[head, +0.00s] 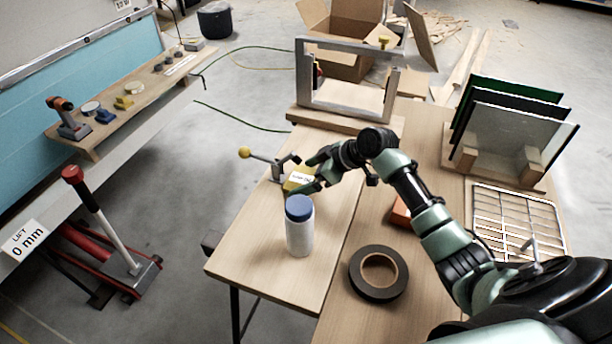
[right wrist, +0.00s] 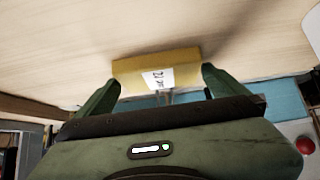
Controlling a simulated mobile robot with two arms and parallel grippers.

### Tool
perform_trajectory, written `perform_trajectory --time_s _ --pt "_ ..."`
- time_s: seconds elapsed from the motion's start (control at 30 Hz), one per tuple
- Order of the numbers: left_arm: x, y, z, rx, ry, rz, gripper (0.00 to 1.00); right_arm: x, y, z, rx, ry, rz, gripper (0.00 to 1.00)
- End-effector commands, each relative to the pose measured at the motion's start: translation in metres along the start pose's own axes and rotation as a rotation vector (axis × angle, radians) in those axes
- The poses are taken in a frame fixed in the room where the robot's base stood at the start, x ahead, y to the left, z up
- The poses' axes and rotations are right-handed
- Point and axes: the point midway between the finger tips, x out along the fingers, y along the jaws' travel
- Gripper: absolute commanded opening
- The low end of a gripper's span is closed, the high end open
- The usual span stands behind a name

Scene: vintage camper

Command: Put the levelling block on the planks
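The levelling block (head: 300,178) is yellow with a white label. In the head view it is at the left side of the wooden bench, partly covered by my right gripper (head: 312,173). In the right wrist view the block (right wrist: 156,75) is across the tips of the right gripper (right wrist: 161,80), one finger at each end. Whether the fingers press on it or only stand around it cannot be told. The planks (head: 250,240) seem to be the bench's pale boards. Whether the block touches them is unclear. My left gripper is not in view.
A white bottle with a blue cap (head: 300,230) stands close to the gripper, with black tape (head: 378,273) to its right. A yellow-knobbed clamp (head: 262,160) is left of the block, and a grey frame (head: 300,75) stands behind. Glass panels (head: 515,140) stand at the right.

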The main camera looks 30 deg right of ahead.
Motion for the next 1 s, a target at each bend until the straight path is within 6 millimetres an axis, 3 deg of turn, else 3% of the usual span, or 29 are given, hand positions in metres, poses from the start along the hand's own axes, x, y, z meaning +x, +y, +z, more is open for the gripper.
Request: perform_trajectory --time_s 0.27,0.37,0.7,1.0 --pt "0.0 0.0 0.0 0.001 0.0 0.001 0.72 -0.005 0.001 0.0 0.0 -0.001 0.001 1.0" --pt "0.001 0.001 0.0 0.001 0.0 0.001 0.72 -0.018 0.001 0.0 -0.001 -0.001 0.003 1.0" --pt "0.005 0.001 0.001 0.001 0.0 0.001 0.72 -0.089 0.001 0.001 -0.002 -0.003 0.002 1.0" --pt "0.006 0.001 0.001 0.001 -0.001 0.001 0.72 -0.12 0.0 -0.001 0.0 -0.001 0.0 1.0"
